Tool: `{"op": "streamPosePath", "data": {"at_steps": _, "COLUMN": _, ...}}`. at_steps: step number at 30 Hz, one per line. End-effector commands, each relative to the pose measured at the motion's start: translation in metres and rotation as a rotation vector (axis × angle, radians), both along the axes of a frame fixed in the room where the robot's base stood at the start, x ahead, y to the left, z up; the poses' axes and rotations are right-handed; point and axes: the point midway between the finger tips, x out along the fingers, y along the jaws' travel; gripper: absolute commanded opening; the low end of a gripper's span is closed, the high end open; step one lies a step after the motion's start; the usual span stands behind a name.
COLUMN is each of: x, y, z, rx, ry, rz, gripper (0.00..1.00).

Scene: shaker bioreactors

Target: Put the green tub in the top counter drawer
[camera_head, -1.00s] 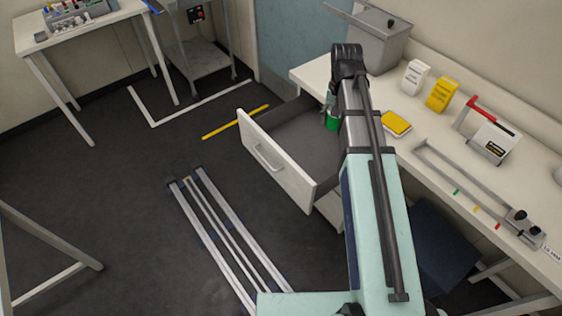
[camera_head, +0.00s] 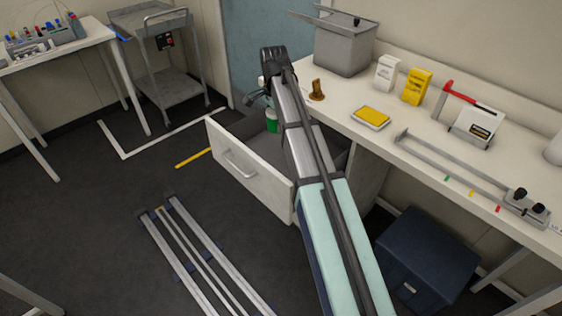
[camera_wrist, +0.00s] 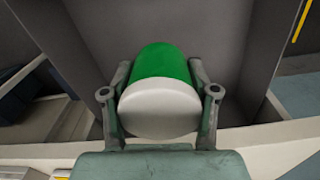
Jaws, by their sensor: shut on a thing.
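The green tub (camera_head: 271,121) has a white lid end. In the head view it is at the far part of the open counter drawer (camera_head: 250,167), partly hidden by my arm. In the wrist view the green tub (camera_wrist: 165,62) lies between the two fingers of my gripper (camera_wrist: 159,96), which is shut on it. Grey drawer walls and floor show around it. I cannot tell whether the tub touches the drawer floor. The drawer is pulled out from under the counter, and my arm crosses above its right side.
The counter (camera_head: 385,122) holds a grey bin (camera_head: 343,50), a brown object (camera_head: 317,90), a yellow dish (camera_head: 371,117), white and yellow boxes and a metal rail frame. A dark blue box (camera_head: 427,258) stands below.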

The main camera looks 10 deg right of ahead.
Motion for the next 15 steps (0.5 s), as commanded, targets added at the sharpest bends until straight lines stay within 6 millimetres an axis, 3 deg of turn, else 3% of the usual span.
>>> {"op": "streamPosePath", "data": {"at_steps": 9, "x": -0.002, "y": 0.000, "z": -0.078, "rx": 0.000, "ry": 0.003, "rz": 0.002, "gripper": 0.20}}
{"op": "streamPosePath", "data": {"at_steps": 15, "x": -0.002, "y": 0.000, "z": -0.118, "rx": 0.000, "ry": 0.002, "rz": 0.003, "gripper": 0.20}}
